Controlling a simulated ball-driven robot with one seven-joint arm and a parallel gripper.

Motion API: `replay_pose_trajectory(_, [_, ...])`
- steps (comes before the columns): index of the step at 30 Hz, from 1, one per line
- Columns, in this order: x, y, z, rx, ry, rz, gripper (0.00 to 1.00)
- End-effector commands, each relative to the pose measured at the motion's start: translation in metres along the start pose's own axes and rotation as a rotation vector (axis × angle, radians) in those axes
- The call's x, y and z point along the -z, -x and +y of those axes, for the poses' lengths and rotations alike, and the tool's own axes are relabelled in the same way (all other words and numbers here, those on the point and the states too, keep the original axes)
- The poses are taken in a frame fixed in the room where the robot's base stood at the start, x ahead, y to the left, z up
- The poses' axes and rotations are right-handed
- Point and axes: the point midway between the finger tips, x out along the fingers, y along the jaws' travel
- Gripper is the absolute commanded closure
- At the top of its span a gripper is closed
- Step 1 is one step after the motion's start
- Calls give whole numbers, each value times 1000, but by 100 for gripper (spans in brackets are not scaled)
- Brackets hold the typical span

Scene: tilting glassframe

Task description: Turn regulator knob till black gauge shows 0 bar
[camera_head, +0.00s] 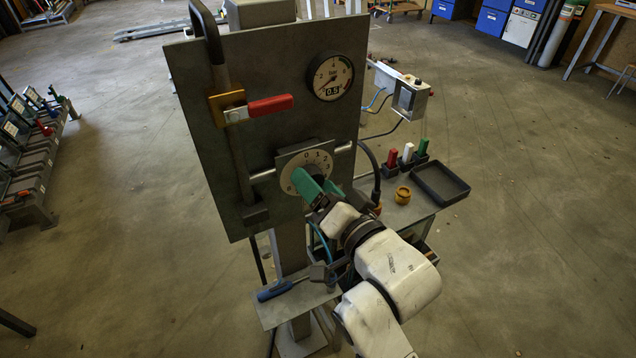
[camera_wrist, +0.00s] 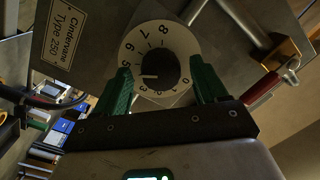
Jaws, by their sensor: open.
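The black-rimmed gauge (camera_head: 330,76) sits at the upper right of the grey panel in the head view. Its small display seems to read 0.5. The regulator knob (camera_wrist: 158,68) is black, on a white dial (camera_wrist: 167,30) numbered 0 to 8 in the wrist view. Its white mark points left, near 4 or 5. My gripper (camera_wrist: 160,66) is open, with one green finger on each side of the knob. I cannot tell whether either finger touches it. In the head view my gripper (camera_head: 318,183) hides the knob and part of the dial (camera_head: 290,172).
A red-handled lever (camera_head: 268,106) juts out upper left of the dial. A grey pipe (camera_head: 230,130) runs down the panel's left side. A side table right of the panel holds a black tray (camera_head: 440,183) and a brass part (camera_head: 403,195). A blue-handled tool (camera_head: 275,290) lies below.

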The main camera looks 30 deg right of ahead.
Motion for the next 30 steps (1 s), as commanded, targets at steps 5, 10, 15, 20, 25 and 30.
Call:
replay_pose_trajectory(5, [0, -3, 0, 0, 0, 1, 28])
replay_pose_trajectory(10, [0, -3, 0, 0, 0, 1, 30])
replay_pose_trajectory(15, [0, -3, 0, 0, 0, 0, 46])
replay_pose_trajectory(20, [0, -3, 0, 0, 0, 0, 62])
replay_pose_trajectory(25, [0, -3, 0, 0, 0, 0, 78])
replay_pose_trajectory(30, [0, -3, 0, 0, 2, 0, 84])
